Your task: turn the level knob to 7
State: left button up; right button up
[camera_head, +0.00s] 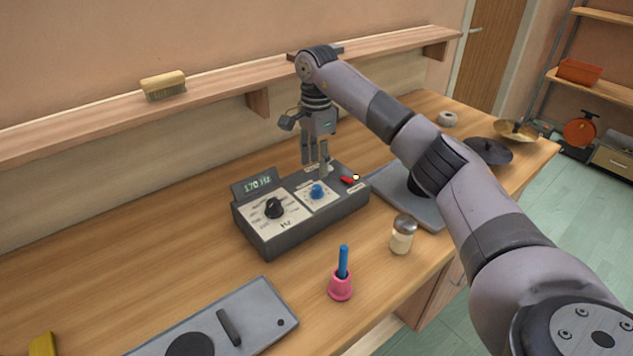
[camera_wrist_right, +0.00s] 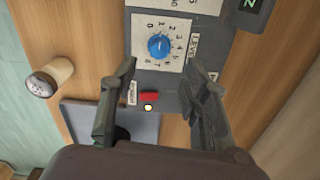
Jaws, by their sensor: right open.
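The level knob (camera_head: 317,190) is a small blue knob on a white numbered dial on the dark grey box (camera_head: 300,228). It also shows in the right wrist view (camera_wrist_right: 158,46), with digits around it; I cannot read its setting surely. My right gripper (camera_head: 316,168) is open and empty, pointing down above the back of the box, just behind the knob. In the right wrist view the knob lies beyond the open fingertips (camera_wrist_right: 158,72), apart from them. My left gripper is not in view.
A larger black knob (camera_head: 274,208) and a display (camera_head: 257,185) reading 170 Hz are on the box's left. A red switch (camera_head: 348,180) is right of the blue knob. A shelf (camera_head: 205,92) runs behind.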

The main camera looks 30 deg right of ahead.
aim_at(317, 187)
notch_tip(317, 187, down, 7)
jog(key=shift+f+p, duration=0.1)
jog(key=shift+p, duration=0.4)
jog(key=shift+s, duration=0.1)
jog(key=shift+c, duration=0.5)
grip_shut()
